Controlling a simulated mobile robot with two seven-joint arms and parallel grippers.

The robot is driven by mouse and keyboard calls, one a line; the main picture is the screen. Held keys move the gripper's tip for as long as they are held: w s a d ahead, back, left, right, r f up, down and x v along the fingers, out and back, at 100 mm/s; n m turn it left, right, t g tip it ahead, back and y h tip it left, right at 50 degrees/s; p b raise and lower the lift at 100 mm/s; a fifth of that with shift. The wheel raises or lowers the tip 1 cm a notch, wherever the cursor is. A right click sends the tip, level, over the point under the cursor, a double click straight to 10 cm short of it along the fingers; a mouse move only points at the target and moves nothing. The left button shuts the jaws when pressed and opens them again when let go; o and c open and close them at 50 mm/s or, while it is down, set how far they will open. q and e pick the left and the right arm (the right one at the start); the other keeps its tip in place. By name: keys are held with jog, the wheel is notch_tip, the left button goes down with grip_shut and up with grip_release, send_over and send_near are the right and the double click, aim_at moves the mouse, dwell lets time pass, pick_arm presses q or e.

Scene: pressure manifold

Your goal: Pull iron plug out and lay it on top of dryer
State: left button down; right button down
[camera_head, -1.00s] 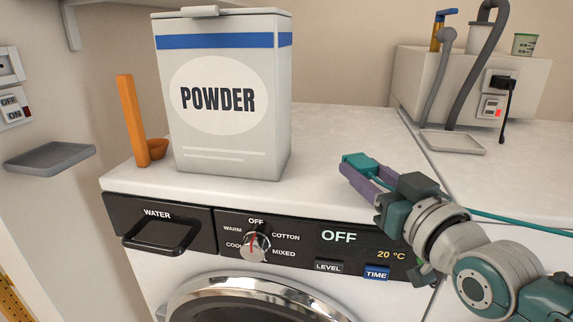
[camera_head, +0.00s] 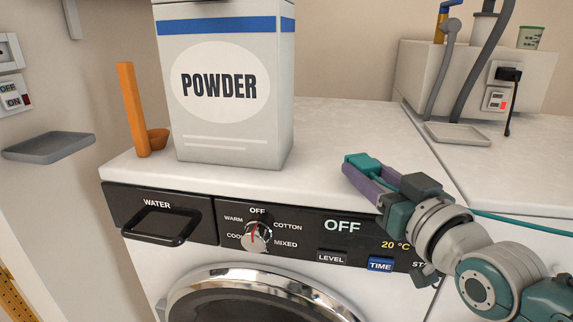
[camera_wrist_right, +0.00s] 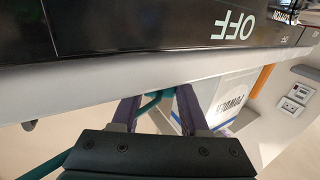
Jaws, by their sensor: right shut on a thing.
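My right gripper (camera_head: 368,177) has purple fingers shut on a teal plug (camera_head: 362,160), at the front right edge of the white machine's top (camera_head: 330,135). I cannot tell whether the plug touches that top. A teal cable (camera_head: 520,227) runs off to the right from behind the gripper. I cannot tell which is the dryer. My left gripper is not in view.
A grey tray (camera_head: 457,134) lies on the right top, below a socket with a black plug (camera_head: 508,74). The middle of the front machine's top is clear.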

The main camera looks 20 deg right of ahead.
jog(key=shift+f+b, duration=0.3)
jog(key=shift+f, duration=0.1)
jog(key=shift+c, duration=1.7)
grip_release()
jog(key=shift+s, duration=0.1)
jog(key=shift+s, duration=0.35)
jog(key=s+p, duration=0.2)
jog(key=s, duration=0.7)
jog(key=shift+a, duration=0.1)
